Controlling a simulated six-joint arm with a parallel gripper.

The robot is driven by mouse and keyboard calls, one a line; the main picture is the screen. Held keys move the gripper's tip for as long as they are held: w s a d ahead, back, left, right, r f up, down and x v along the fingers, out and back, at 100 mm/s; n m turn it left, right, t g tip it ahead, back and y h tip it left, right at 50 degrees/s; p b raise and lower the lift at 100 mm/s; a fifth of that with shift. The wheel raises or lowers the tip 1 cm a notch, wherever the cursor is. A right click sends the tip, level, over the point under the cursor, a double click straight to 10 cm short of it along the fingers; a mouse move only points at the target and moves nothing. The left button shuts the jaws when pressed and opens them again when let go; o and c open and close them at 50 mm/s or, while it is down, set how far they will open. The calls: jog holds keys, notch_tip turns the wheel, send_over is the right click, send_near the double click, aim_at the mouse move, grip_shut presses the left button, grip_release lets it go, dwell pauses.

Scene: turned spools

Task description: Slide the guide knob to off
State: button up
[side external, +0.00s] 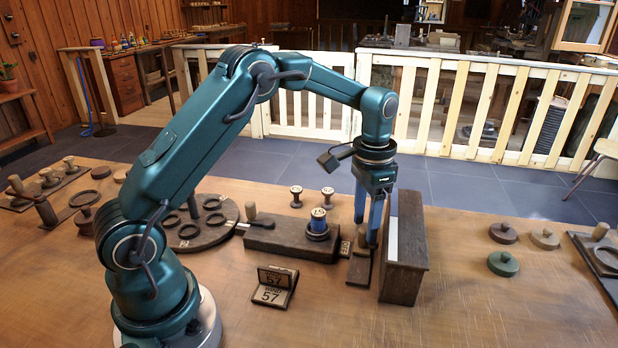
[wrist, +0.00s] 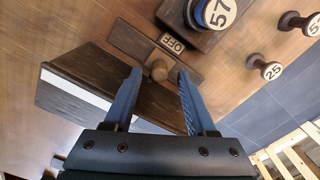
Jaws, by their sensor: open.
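A dark upright block with a white face (side external: 405,250) stands close right of my gripper. Left is a dark base (side external: 280,240) carrying a spool marked 57 (side external: 318,222). Two spools (side external: 327,197) stand behind it. A folded sign reading 57 (side external: 273,294) stands in front.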

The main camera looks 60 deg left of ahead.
aim_at(364, 228)
jog(key=shift+r, duration=2)
grip_shut()
jog(key=shift+r, duration=2)
